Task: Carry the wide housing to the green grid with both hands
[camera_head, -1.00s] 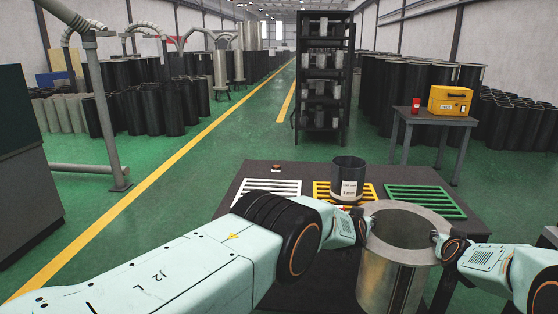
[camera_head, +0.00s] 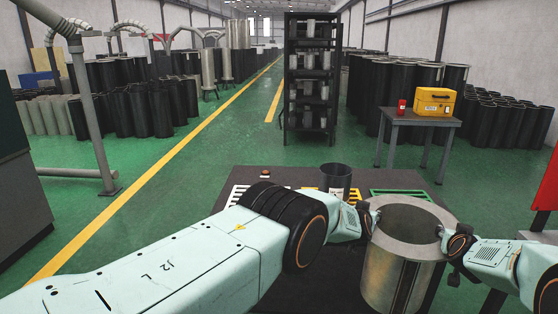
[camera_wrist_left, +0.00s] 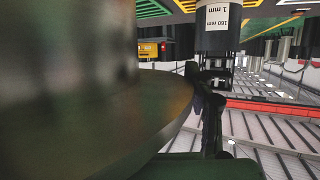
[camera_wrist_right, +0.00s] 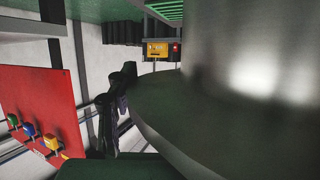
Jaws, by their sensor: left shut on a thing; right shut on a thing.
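The wide housing (camera_head: 392,272) is a large metal cylinder with a flat flange around its open top. The housing fills much of the left wrist view (camera_wrist_left: 70,90) and the right wrist view (camera_wrist_right: 255,60). The green grid (camera_head: 400,193) lies at the table's right, partly hidden behind the housing.
A dark labelled cylinder (camera_head: 336,181) stands on the yellow grid (camera_head: 355,196). A white grid (camera_head: 238,192) lies to the left. A side table (camera_head: 420,120) with a yellow case (camera_head: 435,103) and a black shelf rack (camera_head: 312,75) stand behind. Green floor is open at left.

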